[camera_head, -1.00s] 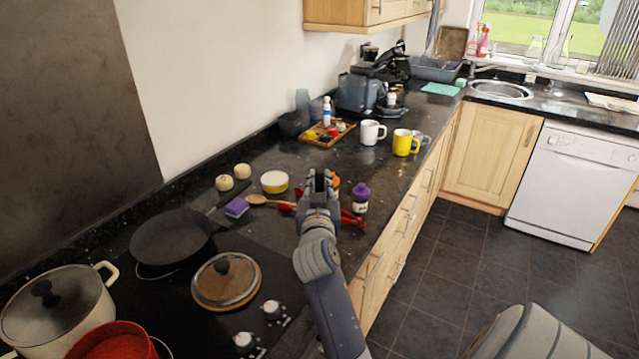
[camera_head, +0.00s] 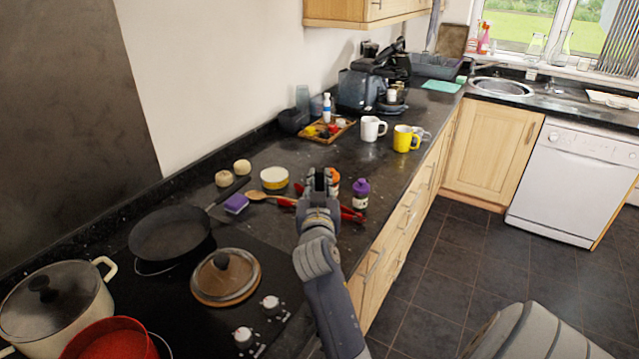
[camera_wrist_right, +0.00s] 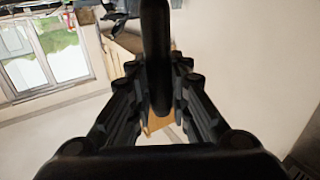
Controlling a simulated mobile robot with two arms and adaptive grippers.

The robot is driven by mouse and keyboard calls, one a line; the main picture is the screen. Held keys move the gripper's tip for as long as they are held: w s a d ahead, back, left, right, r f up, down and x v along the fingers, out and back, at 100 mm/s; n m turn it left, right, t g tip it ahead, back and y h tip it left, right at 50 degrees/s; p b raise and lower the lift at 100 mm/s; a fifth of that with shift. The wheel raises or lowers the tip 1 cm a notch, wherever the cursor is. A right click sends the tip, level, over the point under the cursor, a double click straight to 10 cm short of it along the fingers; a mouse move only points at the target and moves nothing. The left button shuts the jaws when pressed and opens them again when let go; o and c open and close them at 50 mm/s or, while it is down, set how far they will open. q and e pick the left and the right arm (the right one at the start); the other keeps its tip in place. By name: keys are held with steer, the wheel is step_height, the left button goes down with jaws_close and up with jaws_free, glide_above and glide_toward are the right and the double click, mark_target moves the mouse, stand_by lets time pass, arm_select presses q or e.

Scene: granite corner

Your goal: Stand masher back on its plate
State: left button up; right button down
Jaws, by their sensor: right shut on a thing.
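My right gripper (camera_head: 319,178) is over the counter, near the purple-capped jar. In the right wrist view my right gripper (camera_wrist_right: 160,100) has its two dark fingers closed around a dark upright rod, seemingly the masher (camera_wrist_right: 156,45). Only this dark shaft shows between the fingers; the masher's head cannot be made out. In the head view the gripper hides most of what it holds. I cannot pick out the masher's plate with certainty. My left gripper is not in view.
Red-handled utensils (camera_head: 349,215) lie beside the purple-capped jar (camera_head: 360,194). A yellow-banded bowl (camera_head: 274,179) and purple sponge (camera_head: 236,203) are to the left. A pan (camera_head: 170,234) and glass lid (camera_head: 226,277) are nearer. White (camera_head: 371,129) and yellow (camera_head: 404,139) mugs stand farther back.

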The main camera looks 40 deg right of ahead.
steer(key=c, duration=1.4)
jaws_free()
step_height(320, 180, up, 10)
steer(key=shift+r, duration=0.1)
steer(key=shift+f, duration=0.2)
